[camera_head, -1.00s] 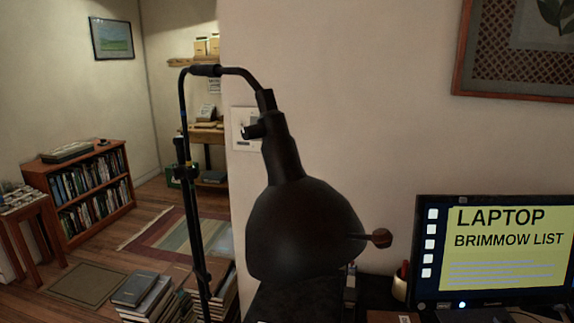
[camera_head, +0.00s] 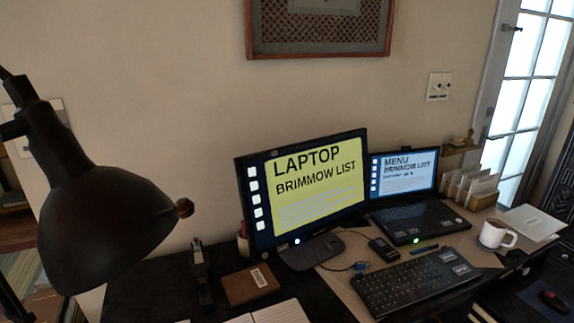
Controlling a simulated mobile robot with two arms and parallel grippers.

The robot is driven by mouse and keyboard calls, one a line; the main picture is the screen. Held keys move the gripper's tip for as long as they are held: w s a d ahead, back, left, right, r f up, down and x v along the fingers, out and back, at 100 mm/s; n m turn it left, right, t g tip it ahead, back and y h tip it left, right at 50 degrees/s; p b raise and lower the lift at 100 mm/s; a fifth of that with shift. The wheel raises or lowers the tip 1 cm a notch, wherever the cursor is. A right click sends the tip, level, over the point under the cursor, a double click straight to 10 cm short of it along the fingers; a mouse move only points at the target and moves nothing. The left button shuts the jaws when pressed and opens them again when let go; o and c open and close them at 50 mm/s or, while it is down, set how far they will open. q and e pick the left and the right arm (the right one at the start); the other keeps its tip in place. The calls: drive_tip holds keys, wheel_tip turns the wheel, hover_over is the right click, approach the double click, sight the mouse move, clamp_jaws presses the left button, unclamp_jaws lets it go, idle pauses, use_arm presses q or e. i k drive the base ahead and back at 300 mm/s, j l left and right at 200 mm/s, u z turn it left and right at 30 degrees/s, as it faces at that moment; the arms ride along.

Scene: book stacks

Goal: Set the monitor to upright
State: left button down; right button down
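The monitor (camera_head: 306,190) stands on its base (camera_head: 311,251) on the dark desk, left of an open laptop. Its screen is lit yellow and reads "LAPTOP BRIMMOW LIST". The screen looks a little rolled in the picture, with its right side higher; I cannot tell whether this is a real tilt or the camera angle. Neither of my grippers shows in the head view.
A black lamp (camera_head: 95,215) hangs large at the left front. The laptop (camera_head: 405,190), a keyboard (camera_head: 415,280), a white mug (camera_head: 494,236) and a small brown box (camera_head: 249,286) are on the desk. A glass door (camera_head: 525,90) is at the right.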

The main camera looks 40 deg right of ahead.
sight(313, 188)
drive_tip(key=z, duration=1.25)
drive_tip(key=i+l+z, duration=0.35)
drive_tip(key=z, duration=0.15)
drive_tip(key=l, duration=0.1)
